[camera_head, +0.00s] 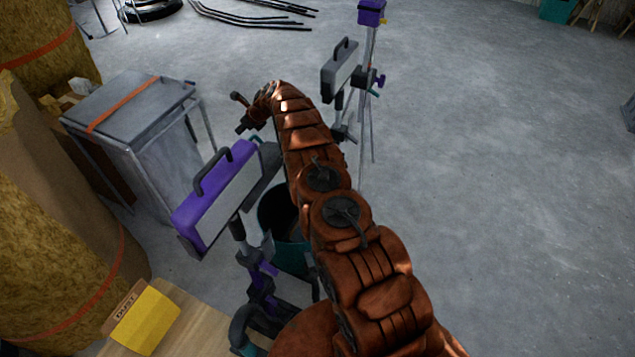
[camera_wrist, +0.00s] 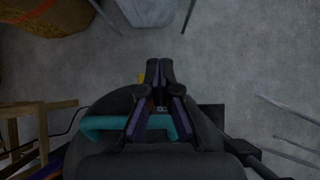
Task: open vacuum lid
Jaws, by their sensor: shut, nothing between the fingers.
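My gripper (camera_wrist: 159,68) is shut and empty in the wrist view, its two dark fingers with purple sides meeting at the tips. Below it is a dark rounded body (camera_wrist: 104,108) that looks like the vacuum's lid, with a teal bar handle (camera_wrist: 98,125) across it. The fingers pass in front of this handle; I cannot tell whether they touch it. In the head view, a teal drum with a dark top (camera_head: 288,255) stands partly behind my arm and may be the vacuum.
A purple work lamp (camera_head: 215,195) stands left of my arm, and another lamp (camera_head: 341,70) stands beyond it. A grey lidded bin (camera_head: 125,105) and insulation rolls (camera_head: 50,220) line the left. A yellow dust box (camera_head: 145,318) sits on a wooden top. Floor at right is clear.

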